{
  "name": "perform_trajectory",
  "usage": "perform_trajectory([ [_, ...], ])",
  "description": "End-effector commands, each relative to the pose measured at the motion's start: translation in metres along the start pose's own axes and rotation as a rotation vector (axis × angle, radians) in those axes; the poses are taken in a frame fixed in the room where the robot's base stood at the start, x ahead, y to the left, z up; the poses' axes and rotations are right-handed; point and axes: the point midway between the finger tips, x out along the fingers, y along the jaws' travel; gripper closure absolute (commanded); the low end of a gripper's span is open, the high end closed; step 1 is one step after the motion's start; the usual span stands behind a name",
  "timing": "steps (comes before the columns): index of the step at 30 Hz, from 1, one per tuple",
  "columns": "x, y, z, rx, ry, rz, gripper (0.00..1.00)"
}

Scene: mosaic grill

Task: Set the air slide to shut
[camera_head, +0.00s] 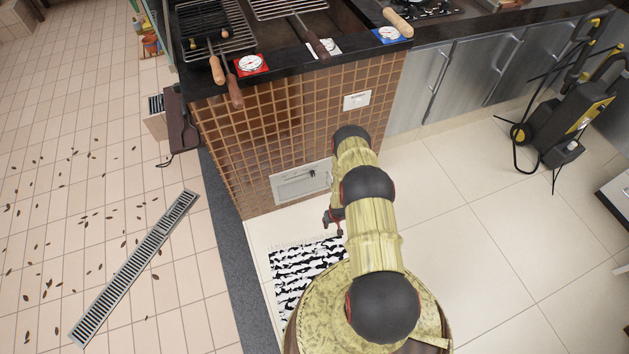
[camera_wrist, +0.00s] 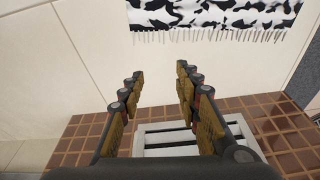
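The air slide is in a pale metal vent panel (camera_head: 301,183), set low in the brown tiled front of the grill. In the wrist view the panel (camera_wrist: 150,129) shows at the bottom, partly hidden behind my fingers; dark slots show between its pale bars. A small knob-like part shows on the panel in the head view, too small to read its setting. My gripper (camera_head: 333,219) is low in front of the tiled wall, just below and right of the panel. In the wrist view my gripper (camera_wrist: 160,76) is open, with nothing between its fingers.
A black-and-white fringed mat (camera_head: 305,268) lies on the floor below the panel. A floor drain grate (camera_head: 135,268) is at left. A yellow-black pressure washer (camera_head: 570,125) stands at right. Floor between grill and washer is clear.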

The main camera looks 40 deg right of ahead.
Motion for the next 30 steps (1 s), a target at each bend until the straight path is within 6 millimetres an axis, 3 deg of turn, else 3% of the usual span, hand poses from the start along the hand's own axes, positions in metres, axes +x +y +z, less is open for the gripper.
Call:
perform_trajectory([
  [1,0.024,0.0,0.014,0.004,0.035,-0.005,0.67],
  [6,0.079,-0.004,0.031,0.005,0.218,-0.02,0.67],
  [9,0.098,-0.009,0.032,0.0,0.352,-0.03,0.67],
  [12,0.103,-0.014,0.016,-0.01,0.518,-0.04,0.67],
  [16,0.083,-0.019,-0.031,-0.034,0.755,-0.051,0.67],
  [18,0.058,-0.017,-0.072,-0.051,0.901,-0.054,0.67],
  [22,0.008,-0.017,-0.122,-0.074,1.133,-0.064,0.67],
  [27,-0.034,-0.021,-0.14,-0.08,1.3,-0.08,0.67],
  [30,-0.043,-0.021,-0.144,-0.08,1.339,-0.081,0.67],
])
